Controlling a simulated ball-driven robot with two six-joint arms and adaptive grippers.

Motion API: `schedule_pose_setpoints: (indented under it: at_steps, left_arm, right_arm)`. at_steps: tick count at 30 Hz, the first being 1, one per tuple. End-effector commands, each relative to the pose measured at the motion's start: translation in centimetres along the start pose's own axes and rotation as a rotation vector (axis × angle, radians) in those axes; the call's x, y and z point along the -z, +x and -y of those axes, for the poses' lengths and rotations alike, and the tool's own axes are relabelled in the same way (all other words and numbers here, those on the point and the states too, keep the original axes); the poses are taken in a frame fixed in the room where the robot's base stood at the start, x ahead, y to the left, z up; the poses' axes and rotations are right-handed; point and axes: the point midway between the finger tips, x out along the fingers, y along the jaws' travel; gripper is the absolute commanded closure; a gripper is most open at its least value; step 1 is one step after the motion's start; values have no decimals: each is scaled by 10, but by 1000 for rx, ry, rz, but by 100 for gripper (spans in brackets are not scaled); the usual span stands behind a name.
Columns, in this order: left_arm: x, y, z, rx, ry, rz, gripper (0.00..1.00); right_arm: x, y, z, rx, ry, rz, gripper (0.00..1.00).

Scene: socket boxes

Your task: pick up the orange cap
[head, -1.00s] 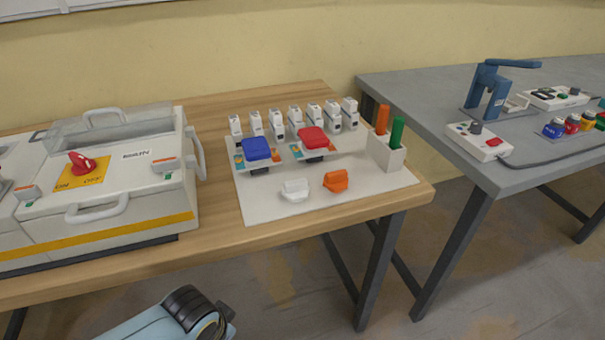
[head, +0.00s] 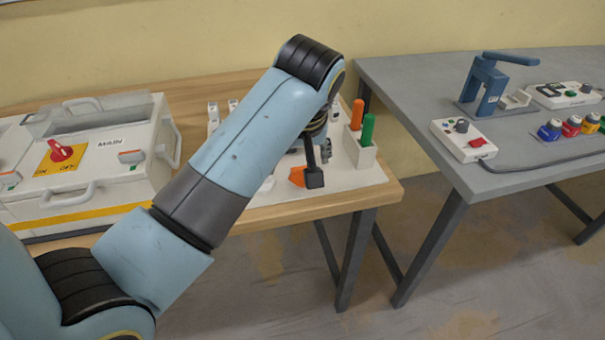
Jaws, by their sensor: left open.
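The orange cap (head: 297,176) lies on the white board (head: 345,190) near its front edge, partly hidden by my gripper. My left gripper (head: 312,178) is above the board, pointing down at the cap. One dark fingertip shows just right of the cap, overlapping it in the picture; the other finger is hidden, so I cannot tell whether they touch. The jaws are open. My right gripper is not in view.
A white holder (head: 358,157) with an orange stick (head: 357,114) and a green stick (head: 368,130) stands close right of my gripper. A grey box (head: 90,165) stands further left.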

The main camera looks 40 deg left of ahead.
Motion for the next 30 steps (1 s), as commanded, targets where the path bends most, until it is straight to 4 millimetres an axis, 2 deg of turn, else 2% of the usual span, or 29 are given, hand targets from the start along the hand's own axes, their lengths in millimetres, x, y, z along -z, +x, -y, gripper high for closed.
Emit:
schedule_pose_setpoints:
  at_steps: [1, 4, 12, 17, 24, 30]
  left_arm:
    - [11, -9, -9, 5, -41, -5, 19]
    - [19, -10, -15, 16, -92, -9, 19]
    - [21, 32, -16, 19, -103, -11, 19]
    - [20, 44, -16, 18, -102, -10, 19]
    - [15, 80, -17, 19, -100, -10, 19]
    - [16, 92, -18, 16, -102, -11, 19]
  right_arm:
    - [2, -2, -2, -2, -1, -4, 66]
    - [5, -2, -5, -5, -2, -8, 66]
    - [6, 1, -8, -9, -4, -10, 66]
    - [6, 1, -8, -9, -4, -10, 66]
    - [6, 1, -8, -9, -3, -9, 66]
    - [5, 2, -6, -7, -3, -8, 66]
